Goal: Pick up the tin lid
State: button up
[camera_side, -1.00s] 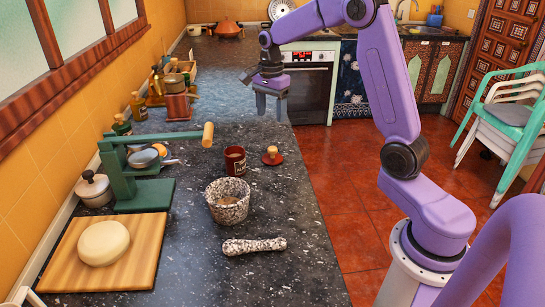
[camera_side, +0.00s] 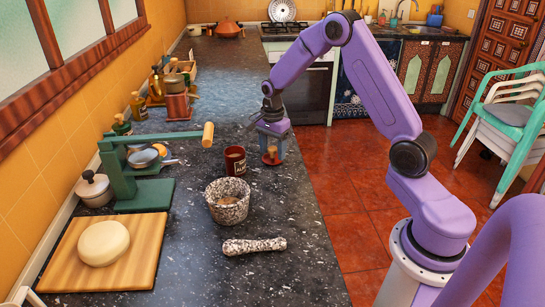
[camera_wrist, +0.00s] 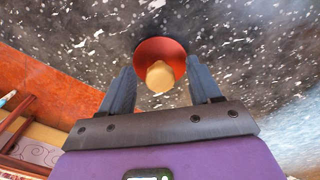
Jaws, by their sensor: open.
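The tin lid (camera_side: 271,161) is a small red disc with a pale wooden knob. It lies on the dark speckled counter near its right edge, right of a dark red tin (camera_side: 235,160) with a label. My gripper (camera_side: 272,153) points down right over the lid, its fingers partly hiding it. In the wrist view the lid (camera_wrist: 150,48) shows between the two open fingers (camera_wrist: 163,70), its knob facing the camera. I cannot tell whether the fingers touch the lid.
A green press (camera_side: 145,190) and a wooden board (camera_side: 65,267) with dough (camera_side: 103,243) are at left. The counter behind the lid is mostly clear.

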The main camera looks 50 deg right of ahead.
jog(key=shift+f, duration=0.4)
jog(key=c, duration=1.1)
jog(key=shift+r, duration=0.15)
